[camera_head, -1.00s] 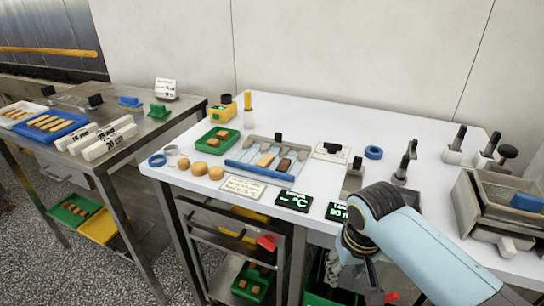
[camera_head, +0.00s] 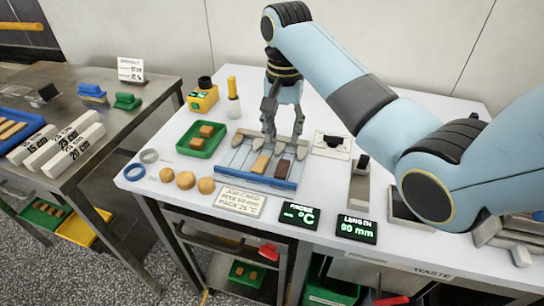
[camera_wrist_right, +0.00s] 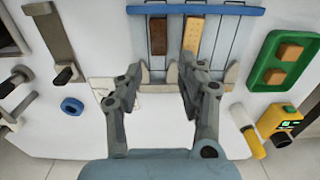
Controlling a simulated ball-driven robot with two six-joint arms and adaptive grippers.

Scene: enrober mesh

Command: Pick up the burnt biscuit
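The burnt biscuit (camera_head: 282,169) is the dark brown bar on the grey-and-blue slatted rack (camera_head: 232,175). It lies beside a paler golden biscuit (camera_head: 261,164), to the pale one's right. My right gripper (camera_head: 281,147) points down over the rack's far part, just behind the two biscuits, its fingers spread and empty. In the right wrist view the open fingers (camera_wrist_right: 162,72) sit below the burnt biscuit (camera_wrist_right: 159,36), roughly in line with it and apart from it. The pale biscuit (camera_wrist_right: 193,38) lies to its right there. My left gripper is out of view.
A green tray (camera_head: 184,148) with brown pieces and several round biscuits stand left of the rack. A white card (camera_head: 240,200) and black displays (camera_head: 357,228) lie in front. A yellow device (camera_head: 203,98) stands behind left. Grey spoon-like shapes flank the gripper.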

